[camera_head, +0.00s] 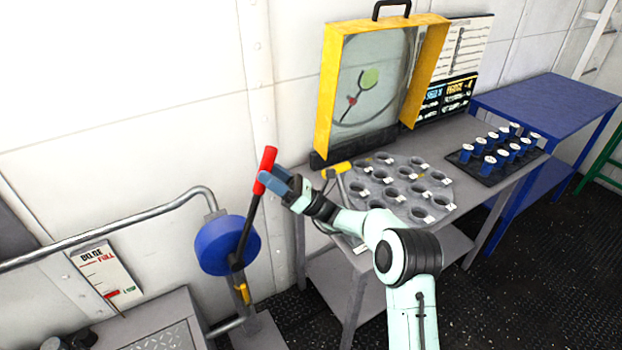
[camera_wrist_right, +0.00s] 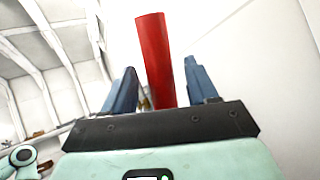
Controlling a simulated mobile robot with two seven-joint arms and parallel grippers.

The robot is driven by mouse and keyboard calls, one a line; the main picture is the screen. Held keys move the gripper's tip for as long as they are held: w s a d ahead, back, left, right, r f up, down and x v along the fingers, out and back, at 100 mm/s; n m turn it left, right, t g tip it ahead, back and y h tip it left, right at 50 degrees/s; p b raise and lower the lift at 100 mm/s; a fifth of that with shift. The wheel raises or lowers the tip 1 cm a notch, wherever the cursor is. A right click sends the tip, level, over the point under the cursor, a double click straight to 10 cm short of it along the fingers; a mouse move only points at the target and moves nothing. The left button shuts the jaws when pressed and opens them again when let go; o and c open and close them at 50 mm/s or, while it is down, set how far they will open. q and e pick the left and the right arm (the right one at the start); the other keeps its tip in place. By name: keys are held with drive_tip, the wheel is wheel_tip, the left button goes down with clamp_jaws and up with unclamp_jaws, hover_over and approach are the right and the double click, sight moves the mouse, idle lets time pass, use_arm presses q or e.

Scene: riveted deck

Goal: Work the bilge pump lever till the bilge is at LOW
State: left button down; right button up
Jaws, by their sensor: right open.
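The bilge pump is a blue round drum (camera_head: 228,245) with a dark lever (camera_head: 248,225) that ends in a red handle (camera_head: 266,160). The lever stands up, leaning slightly right. My right gripper (camera_head: 273,183) is at the red handle, its blue fingers open. In the right wrist view the red handle (camera_wrist_right: 155,60) stands between the two spread fingers, with gaps showing on both sides. The bilge gauge (camera_head: 105,272) is a white plate on the wall, marked FULL near the top and LOW near the bottom; a small red mark shows beside LOW. My left gripper is not in view.
A grey table (camera_head: 470,195) carries a round holed plate (camera_head: 400,188), a yellow-framed case (camera_head: 328,95) and a black tray (camera_head: 490,172) of blue pieces. A blue table (camera_head: 550,100) stands behind. A grey pipe (camera_head: 120,227) runs along the wall to the pump.

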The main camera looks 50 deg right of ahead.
drive_tip(key=s+d+f, duration=0.1)
drive_tip(key=s+d, duration=0.6)
drive_tip(key=s, duration=0.4)
drive_tip(key=shift+p, duration=0.4)
drive_tip(key=shift+r, duration=0.1)
drive_tip(key=w+a+n+g+p, duration=0.1)
drive_tip(key=w+a+g+p, duration=0.1)
drive_tip(key=w+a+p, duration=0.1)
drive_tip(key=w+a+r+g+h+p, duration=0.1)
drive_tip(key=w+a+g+p, duration=0.2)
drive_tip(key=w, duration=0.3)
drive_tip(key=w+a+n+g+p, duration=0.1)
drive_tip(key=w+a+g+p, duration=0.2)
drive_tip(key=w+p, duration=0.1)
drive_tip(key=shift+w+r+n+h, duration=0.3)
drive_tip(key=shift+r+h, duration=0.1)
drive_tip(key=shift+c, duration=0.3)
clamp_jaws()
